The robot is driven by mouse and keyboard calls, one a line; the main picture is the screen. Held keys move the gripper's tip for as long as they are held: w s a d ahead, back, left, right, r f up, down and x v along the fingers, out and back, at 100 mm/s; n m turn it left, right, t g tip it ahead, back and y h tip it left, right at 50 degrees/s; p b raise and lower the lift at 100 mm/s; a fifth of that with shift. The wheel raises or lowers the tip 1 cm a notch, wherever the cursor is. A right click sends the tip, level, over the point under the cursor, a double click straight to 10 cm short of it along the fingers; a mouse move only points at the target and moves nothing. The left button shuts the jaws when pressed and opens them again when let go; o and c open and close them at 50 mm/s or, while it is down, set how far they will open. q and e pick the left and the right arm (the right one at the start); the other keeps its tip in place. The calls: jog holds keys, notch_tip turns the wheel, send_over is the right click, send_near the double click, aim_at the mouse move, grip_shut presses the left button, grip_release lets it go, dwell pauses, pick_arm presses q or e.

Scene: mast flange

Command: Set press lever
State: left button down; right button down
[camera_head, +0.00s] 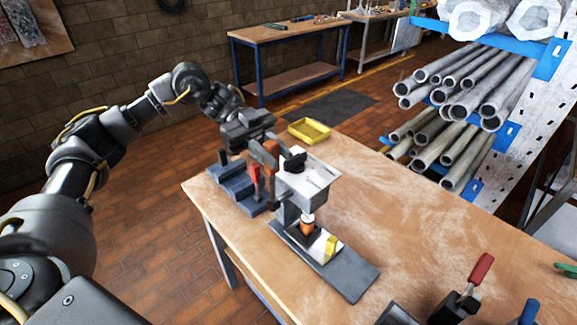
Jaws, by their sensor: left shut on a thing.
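The press (305,200) stands on the wooden workbench with a light top plate, a grey body and a long grey base (350,277). An orange-and-white cylindrical piece (307,228) stands upright beneath its head, with a small yellow part (330,246) beside it. My left gripper (262,160) reaches in from the left at the press's left side. It is shut on the press lever, whose red part (254,173) shows below the jaws. The jaws hide much of the lever, so its exact angle is hard to tell. My right gripper is out of view.
A grey-blue block fixture (236,183) lies left of the press, and a yellow tray (309,130) behind it. A red-handled clamp (470,288) stands at the front right. A rack of metal pipes (465,90) rises at the right. The workbench (410,225) is clear right of the press.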

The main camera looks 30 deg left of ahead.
pick_arm(q)
jog(key=shift+w+a+g+h+b, duration=0.25)
jog(key=shift+a+h+b, duration=0.25)
jog(key=shift+a, duration=0.25)
jog(key=shift+w+a+g+h+b, duration=0.15)
jog(key=shift+w+a+h+b, duration=0.2)
jog(key=shift+a+h, duration=0.35)
jog(key=c, duration=1.2)
grip_release()
jog(key=shift+a, duration=0.1)
jog(key=b+v, duration=0.7)
jog(key=v, duration=0.4)
jog(key=shift+b, duration=0.35)
